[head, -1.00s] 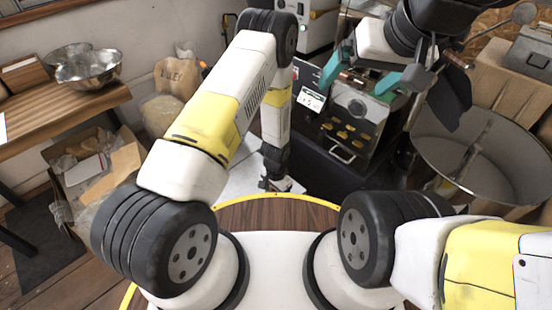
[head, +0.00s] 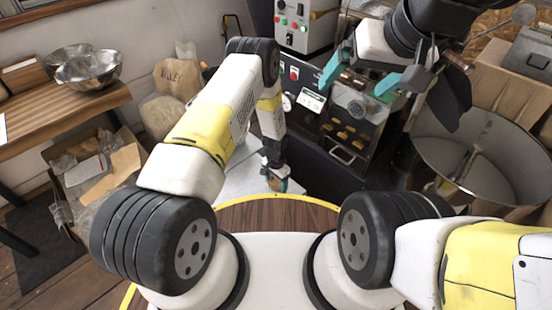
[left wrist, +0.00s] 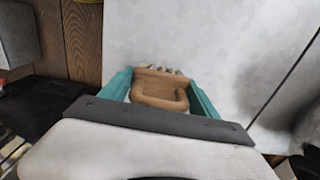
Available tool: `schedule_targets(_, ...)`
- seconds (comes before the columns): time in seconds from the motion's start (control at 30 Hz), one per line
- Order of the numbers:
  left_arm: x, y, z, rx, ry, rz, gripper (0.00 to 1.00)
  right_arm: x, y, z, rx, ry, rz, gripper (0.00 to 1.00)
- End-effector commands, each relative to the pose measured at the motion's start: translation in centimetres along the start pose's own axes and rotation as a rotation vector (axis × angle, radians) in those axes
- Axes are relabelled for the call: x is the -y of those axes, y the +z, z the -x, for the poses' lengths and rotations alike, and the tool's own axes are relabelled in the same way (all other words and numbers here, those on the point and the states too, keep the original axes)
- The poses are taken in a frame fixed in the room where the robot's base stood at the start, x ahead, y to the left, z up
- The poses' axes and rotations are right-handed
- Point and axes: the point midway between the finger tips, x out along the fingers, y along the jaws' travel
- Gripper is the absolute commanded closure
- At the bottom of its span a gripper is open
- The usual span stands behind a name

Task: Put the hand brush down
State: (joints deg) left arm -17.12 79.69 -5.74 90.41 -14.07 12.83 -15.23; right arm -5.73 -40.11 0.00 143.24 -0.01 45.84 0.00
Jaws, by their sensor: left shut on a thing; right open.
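The hand brush (left wrist: 160,90) shows in the left wrist view as a tan wooden block with a row of pale bristle tufts along its far edge. My left gripper (left wrist: 158,92) is shut on it, with one teal finger at each side. A pale grey surface lies beyond the brush; I cannot tell whether they touch. In the head view my left gripper (head: 277,182) is low behind the round wooden top, and the brush is mostly hidden there. My right gripper (head: 386,82) is open and empty, in front of the roaster machine at upper right.
The pale grey surface (head: 238,182) has free room around my left gripper. The dark roaster machine (head: 350,128) stands just right of it. A large round metal pan (head: 500,150) is at the right. An open cardboard box (head: 90,170) and a wooden bench (head: 60,108) are at the left.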

Motion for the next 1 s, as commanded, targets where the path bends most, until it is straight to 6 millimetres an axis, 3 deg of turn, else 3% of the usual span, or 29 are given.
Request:
schedule_targets(0.13,0.0,0.0,-0.2,0.001,0.0,0.0,0.79,0.0,0.0,0.0,0.0,0.0,0.0,0.08)
schedule_targets(0.17,0.0,0.0,-0.3,0.0,0.0,0.0,0.28,0.0,0.0,0.0,0.0,0.0,0.0,0.08)
schedule_targets(0.27,0.0,0.0,-0.2,0.0,0.0,0.0,0.08,0.0,0.0,0.0,0.0,0.0,0.0,0.08)
schedule_targets(0.67,0.0,0.0,0.3,0.0,0.0,0.0,0.08,0.0,0.0,0.0,0.0,0.0,0.0,0.08)
schedule_targets(0.77,0.0,-0.1,1.6,-0.001,-0.001,0.0,0.08,0.0,0.0,0.0,0.0,0.0,0.0,0.08)
schedule_targets(1.0,0.0,-0.1,6.8,-0.002,-0.001,0.0,0.08,0.0,0.0,0.0,0.0,0.0,0.0,0.08)
